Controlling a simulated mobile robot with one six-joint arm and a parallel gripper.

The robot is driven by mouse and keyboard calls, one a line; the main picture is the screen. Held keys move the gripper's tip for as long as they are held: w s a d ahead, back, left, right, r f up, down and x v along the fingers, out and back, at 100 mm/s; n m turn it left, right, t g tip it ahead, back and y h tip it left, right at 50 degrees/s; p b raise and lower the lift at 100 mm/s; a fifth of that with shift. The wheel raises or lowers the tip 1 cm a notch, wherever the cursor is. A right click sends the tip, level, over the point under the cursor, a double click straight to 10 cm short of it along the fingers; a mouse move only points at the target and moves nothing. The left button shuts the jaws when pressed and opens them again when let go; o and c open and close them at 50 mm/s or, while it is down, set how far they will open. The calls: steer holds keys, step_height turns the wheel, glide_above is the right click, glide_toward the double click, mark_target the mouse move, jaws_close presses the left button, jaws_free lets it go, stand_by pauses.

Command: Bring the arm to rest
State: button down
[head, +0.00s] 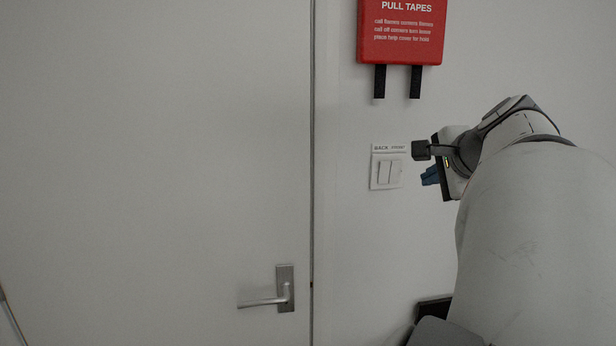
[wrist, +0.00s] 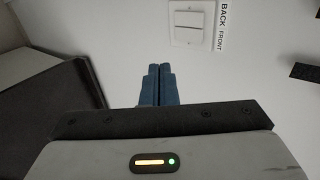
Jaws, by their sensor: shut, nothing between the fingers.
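My gripper (head: 430,175) is at the right of the head view, with its blue fingers pointing left towards the wall. In the wrist view the two blue fingers (wrist: 159,84) lie side by side, shut, with nothing between them. My gripper is just right of a white double light switch (head: 386,173) on the wall, apart from it as far as I can tell. The switch also shows at the top of the wrist view (wrist: 188,22), beyond the fingertips.
A white door (head: 160,150) with a metal lever handle (head: 284,290) fills the left. A red box (head: 401,30) marked "PULL TAPES" hangs on the wall above the switch, with two black straps below. A label (head: 389,148) sits over the switch.

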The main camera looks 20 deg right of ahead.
steer(key=shift+s+a+r, duration=0.2)
steer(key=shift+s+r, duration=0.05)
steer(key=shift+s, duration=0.4)
steer(key=w+a+f+n+g+y, duration=0.2)
steer(key=a+f+n, duration=0.3)
steer(key=a+f, duration=0.35)
steer(key=s+a+f+n+g, duration=0.3)
steer(key=s+a+f+n, duration=0.2)
steer(key=a+f+n, duration=0.2)
steer(key=s+a+f+n+g, duration=0.3)
steer(key=s+a+f+n, duration=0.2)
steer(key=a+f+n, duration=0.3)
steer(key=a+f, duration=0.3)
steer(key=f, duration=0.1)
steer(key=shift+s+a+f+n+y, duration=0.2)
steer(key=shift+a+f+n+y, duration=0.1)
steer(key=shift+f, duration=0.1)
